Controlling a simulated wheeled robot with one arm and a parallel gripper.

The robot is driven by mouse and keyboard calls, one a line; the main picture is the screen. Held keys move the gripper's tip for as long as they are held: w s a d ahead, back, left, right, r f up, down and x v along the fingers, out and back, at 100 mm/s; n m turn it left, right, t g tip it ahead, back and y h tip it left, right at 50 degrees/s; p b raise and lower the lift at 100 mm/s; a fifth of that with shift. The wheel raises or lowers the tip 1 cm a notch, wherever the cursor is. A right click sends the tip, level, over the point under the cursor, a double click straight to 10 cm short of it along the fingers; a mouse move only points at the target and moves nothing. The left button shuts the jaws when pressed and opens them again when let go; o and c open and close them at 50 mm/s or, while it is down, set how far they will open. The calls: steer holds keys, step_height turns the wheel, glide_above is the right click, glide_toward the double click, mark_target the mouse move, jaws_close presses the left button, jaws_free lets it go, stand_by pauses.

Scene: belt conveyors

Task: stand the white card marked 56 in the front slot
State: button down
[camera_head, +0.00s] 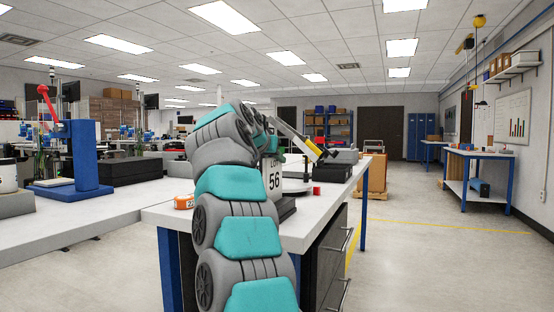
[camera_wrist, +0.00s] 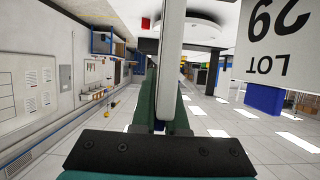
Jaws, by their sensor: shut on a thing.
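The white card marked 56 (camera_head: 274,178) shows upright in the head view, just beyond my arm, with "LOT" above the number. My gripper (camera_head: 269,143) is at its top, largely hidden by my arm. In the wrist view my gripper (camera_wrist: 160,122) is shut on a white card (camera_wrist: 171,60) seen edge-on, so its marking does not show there. A dark block (camera_head: 287,208) shows low beside card 56; I cannot make out the front slot.
An orange block (camera_head: 184,202) lies at the white table's left edge. A small red cube (camera_head: 316,190) and a dark tray (camera_head: 334,173) are on its right side. A blue stand with a red lever (camera_head: 80,150) is on the left-hand surface.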

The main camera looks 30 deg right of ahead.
mark_target(269, 157)
steer(key=shift+f+b, duration=0.75)
steer(key=c, duration=0.9)
jaws_free()
steer(key=shift+o, duration=0.2)
steer(key=b+v, duration=0.1)
steer(key=v, duration=0.6)
steer(key=shift+s+a+r, duration=0.15)
steer(key=shift+s+a, duration=0.1)
steer(key=shift+a, duration=0.05)
